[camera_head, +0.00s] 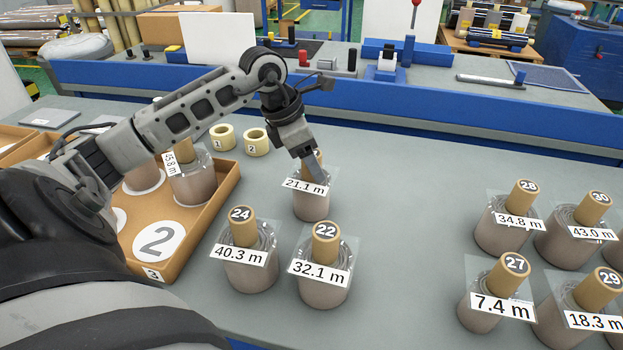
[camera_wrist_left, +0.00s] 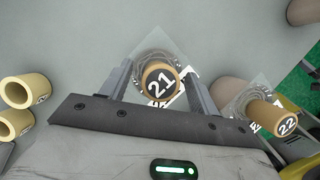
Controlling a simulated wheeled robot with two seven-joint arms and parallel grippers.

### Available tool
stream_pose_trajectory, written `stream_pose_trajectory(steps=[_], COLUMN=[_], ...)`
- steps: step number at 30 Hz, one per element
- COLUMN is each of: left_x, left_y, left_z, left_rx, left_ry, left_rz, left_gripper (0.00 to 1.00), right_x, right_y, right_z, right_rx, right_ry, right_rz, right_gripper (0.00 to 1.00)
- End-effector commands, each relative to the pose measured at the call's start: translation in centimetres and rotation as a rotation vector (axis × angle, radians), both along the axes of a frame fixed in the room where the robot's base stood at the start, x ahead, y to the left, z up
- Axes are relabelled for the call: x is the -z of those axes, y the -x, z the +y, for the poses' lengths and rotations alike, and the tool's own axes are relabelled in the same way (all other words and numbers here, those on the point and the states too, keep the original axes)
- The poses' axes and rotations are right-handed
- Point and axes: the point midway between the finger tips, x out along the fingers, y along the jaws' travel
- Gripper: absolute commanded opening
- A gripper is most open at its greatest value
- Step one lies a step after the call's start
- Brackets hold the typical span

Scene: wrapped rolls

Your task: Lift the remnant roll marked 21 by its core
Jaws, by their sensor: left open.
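The remnant roll marked 21 (camera_head: 311,205) stands upright on the grey table, wrapped in clear film with a "21.1 m" label. My left gripper (camera_head: 316,165) is directly above it and hides most of its core in the head view. In the left wrist view the tan core marked 21 (camera_wrist_left: 161,82) shows between the two open fingers of the left gripper (camera_wrist_left: 160,88). The fingers stand on either side of the core, with a gap at each side. Whether their tips are below the core's top, I cannot tell. My right gripper is not in view.
Rolls 22 (camera_head: 325,275) and 24 (camera_head: 247,265) stand close in front of roll 21. More rolls stand at the right; the table between is clear.

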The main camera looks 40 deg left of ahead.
Motion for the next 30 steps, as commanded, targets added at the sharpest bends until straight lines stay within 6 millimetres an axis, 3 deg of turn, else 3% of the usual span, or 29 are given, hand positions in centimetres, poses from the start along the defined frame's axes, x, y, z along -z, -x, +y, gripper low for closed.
stream_pose_trajectory(steps=[9,15,16,25,30], left_x=[0.7,0.7,0.7,0.4,-0.7], left_y=[-0.2,-0.2,-0.2,-0.3,-0.3], left_z=[-0.1,-0.1,-0.1,-0.1,-0.1], left_rx=[0.000,0.000,0.000,-0.001,0.000], left_ry=[-0.001,-0.001,-0.001,0.000,-0.002], left_rz=[-0.001,-0.001,-0.001,-0.003,-0.006], left_gripper=[0.61,0.05,0.00,0.00,0.00], right_x=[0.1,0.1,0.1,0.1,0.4], right_y=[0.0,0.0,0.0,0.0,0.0], right_z=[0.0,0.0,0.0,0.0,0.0], right_rx=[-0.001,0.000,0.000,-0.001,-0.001], right_ry=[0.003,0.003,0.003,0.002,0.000], right_rz=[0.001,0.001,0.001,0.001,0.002], right_gripper=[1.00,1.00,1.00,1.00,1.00])
